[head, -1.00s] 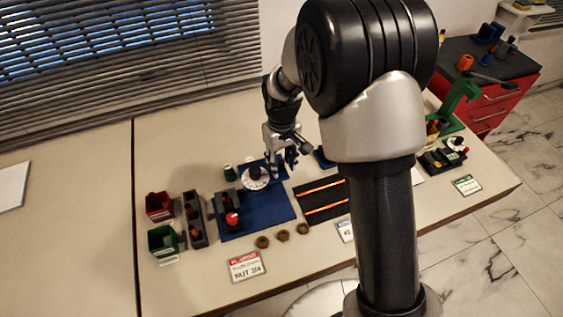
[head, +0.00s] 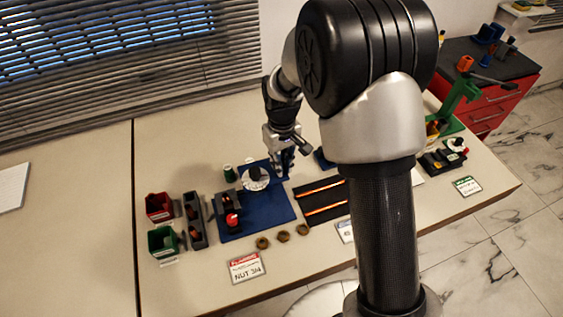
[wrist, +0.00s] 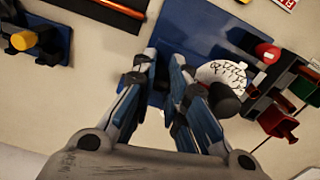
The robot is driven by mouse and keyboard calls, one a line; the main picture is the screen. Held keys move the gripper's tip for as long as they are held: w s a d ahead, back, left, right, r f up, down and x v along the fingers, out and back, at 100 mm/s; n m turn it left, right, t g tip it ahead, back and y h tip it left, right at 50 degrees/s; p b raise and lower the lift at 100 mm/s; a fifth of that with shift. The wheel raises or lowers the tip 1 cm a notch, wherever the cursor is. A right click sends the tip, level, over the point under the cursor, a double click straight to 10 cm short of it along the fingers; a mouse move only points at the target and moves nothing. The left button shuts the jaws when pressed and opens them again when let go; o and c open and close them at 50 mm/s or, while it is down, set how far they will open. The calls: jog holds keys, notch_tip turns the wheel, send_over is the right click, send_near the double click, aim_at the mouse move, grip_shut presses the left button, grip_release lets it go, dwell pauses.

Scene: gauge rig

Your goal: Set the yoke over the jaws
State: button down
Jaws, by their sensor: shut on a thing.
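My gripper (wrist: 163,68) hangs over the back right part of the blue base plate (head: 262,213), beside the white dial. It also shows in the head view (head: 287,170). Its fingers are close together around a blue piece (wrist: 158,92), which seems to be the yoke; the fingers hide most of its shape. The white dial (wrist: 213,72) with a black knob (wrist: 223,98) is just right of the fingers in the wrist view. A dark block with a red knob (head: 232,219) stands at the plate's left. I cannot tell which part is the jaws.
Red (head: 158,205) and green (head: 162,241) bins stand left of the plate. Several brown nuts (head: 283,236) lie in front. A black mat with orange strips (head: 322,199) is at the right, a green stand (head: 462,92) beyond it. Bare table lies at left.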

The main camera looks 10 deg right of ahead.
aim_at(248, 180)
jog(key=shift+a, duration=0.15)
jog(key=a, duration=0.3)
jog(key=s+a+p, duration=0.1)
jog(key=a, duration=0.2)
jog(key=s+a, duration=0.1)
jog(key=a, duration=0.2)
jog(key=shift+s+a, duration=0.1)
jog(key=shift+a, duration=0.05)
jog(key=c, duration=1.6)
grip_release()
jog(key=shift+a, duration=0.15)
jog(key=shift+o, duration=0.2)
jog(key=shift+r, duration=0.1)
notch_tip(248, 180, up, 12)
